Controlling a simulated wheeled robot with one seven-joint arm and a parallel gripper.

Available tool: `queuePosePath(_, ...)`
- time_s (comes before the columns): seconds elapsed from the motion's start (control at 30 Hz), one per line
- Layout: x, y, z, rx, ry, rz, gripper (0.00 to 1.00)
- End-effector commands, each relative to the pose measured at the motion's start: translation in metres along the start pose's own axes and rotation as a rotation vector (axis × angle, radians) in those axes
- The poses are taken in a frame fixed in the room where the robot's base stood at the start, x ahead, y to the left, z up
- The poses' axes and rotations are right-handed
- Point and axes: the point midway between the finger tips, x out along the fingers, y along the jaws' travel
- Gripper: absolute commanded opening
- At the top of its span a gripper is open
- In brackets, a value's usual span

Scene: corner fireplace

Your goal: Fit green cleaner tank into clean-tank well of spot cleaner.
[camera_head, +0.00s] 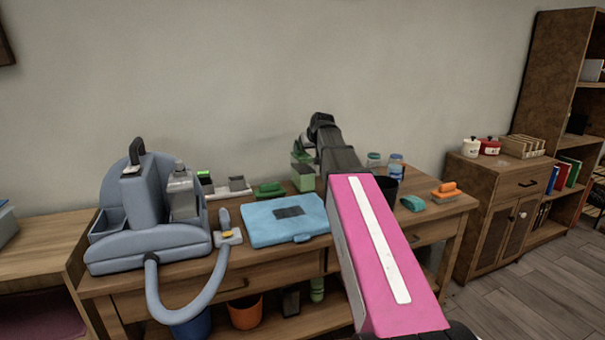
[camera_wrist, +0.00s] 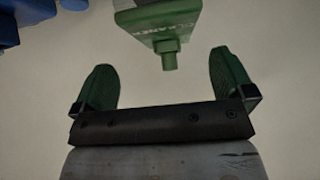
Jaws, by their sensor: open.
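The grey-blue spot cleaner (camera_head: 150,240) stands at the left end of the wooden table. It has a tall body with a dark handle, a grey tank at its right side and an open recess (camera_head: 106,222) at its left. In the wrist view the green tank (camera_wrist: 160,20) shows lettering and a short spout, in the gap beyond the fingertips. My gripper (camera_wrist: 165,78) is open, its green fingers apart and empty. In the head view my arm partly hides the gripper.
A light-blue case (camera_head: 283,222) lies mid-table, with a green brush (camera_head: 270,189) behind it. The cleaner's hose (camera_head: 190,300) loops over the front edge. Jars (camera_head: 395,166), a dark cup (camera_head: 387,188) and coloured brushes (camera_head: 445,190) are at the right. A cabinet stands farther right.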

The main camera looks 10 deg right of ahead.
Motion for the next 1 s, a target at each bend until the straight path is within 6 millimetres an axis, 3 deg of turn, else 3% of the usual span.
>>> queuePosePath(0.1, 0.018, 0.000, -0.001, 0.000, -0.002, -0.001, 1.00)
queuePosePath(0.33, 0.032, -0.002, 0.000, 0.000, -0.001, 0.000, 1.00)
queuePosePath(0.63, 0.072, -0.005, 0.000, 0.001, -0.002, 0.000, 1.00)
queuePosePath(0.9, 0.075, -0.006, 0.001, 0.000, 0.000, 0.001, 1.00)
queuePosePath(1.0, 0.075, -0.006, 0.001, 0.000, 0.000, 0.001, 0.67)
